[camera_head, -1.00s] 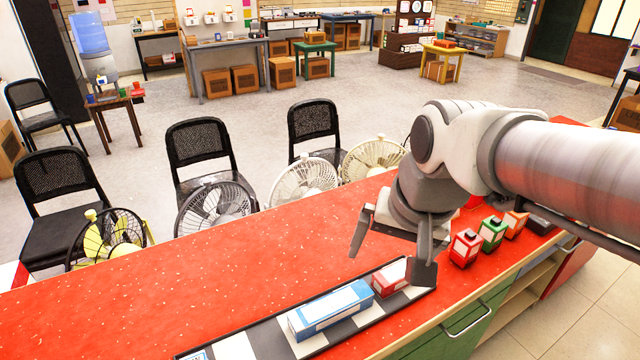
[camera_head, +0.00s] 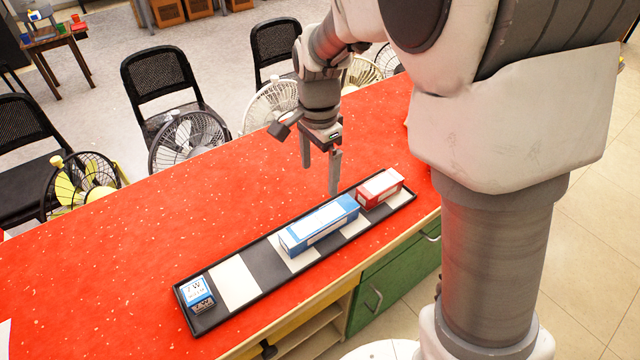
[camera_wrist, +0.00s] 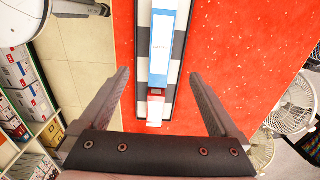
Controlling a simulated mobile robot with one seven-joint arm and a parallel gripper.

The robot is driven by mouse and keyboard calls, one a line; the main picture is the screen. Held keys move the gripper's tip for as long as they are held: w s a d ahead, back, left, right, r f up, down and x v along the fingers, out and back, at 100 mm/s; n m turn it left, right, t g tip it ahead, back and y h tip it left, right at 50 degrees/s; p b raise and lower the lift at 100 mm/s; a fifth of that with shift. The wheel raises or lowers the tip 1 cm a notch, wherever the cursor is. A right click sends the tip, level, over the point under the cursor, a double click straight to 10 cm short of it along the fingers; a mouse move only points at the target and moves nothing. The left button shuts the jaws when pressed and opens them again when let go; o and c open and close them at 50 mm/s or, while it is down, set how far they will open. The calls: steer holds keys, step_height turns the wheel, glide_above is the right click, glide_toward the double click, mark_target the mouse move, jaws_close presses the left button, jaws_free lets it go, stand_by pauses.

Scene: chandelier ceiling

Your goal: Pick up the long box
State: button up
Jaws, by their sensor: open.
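The long box (camera_head: 318,226) is blue with a white top and lies lengthwise in a black-rimmed tray with a black-and-white checkered floor (camera_head: 237,284). It also shows in the wrist view (camera_wrist: 163,40), beyond my fingertips and roughly in line with the gap between them. A shorter red and white box (camera_head: 380,188) lies in the tray close to its right end. My gripper (camera_head: 320,178) is open and empty, pointing down, above the red counter just behind the tray, near where the two boxes meet. In the wrist view its two fingers (camera_wrist: 155,80) are wide apart.
A small blue and white box (camera_head: 196,291) stands at the tray's left end. The red counter (camera_head: 130,260) is clear behind and left of the tray. Several fans (camera_head: 190,137) and black chairs (camera_head: 158,80) stand beyond the counter's far edge.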

steer(key=b, duration=0.2)
glide_toward(320, 218)
steer(key=f, duration=0.5)
steer(key=shift+s+f, duration=0.15)
steer(key=shift+s, duration=0.15)
steer(key=shift+w+f, duration=0.2)
steer(key=shift+f, duration=2.5)
steer(key=shift+c, duration=0.3)
steer(key=c, duration=1.4)
jaws_close()
steer(key=shift+r, duration=0.2)
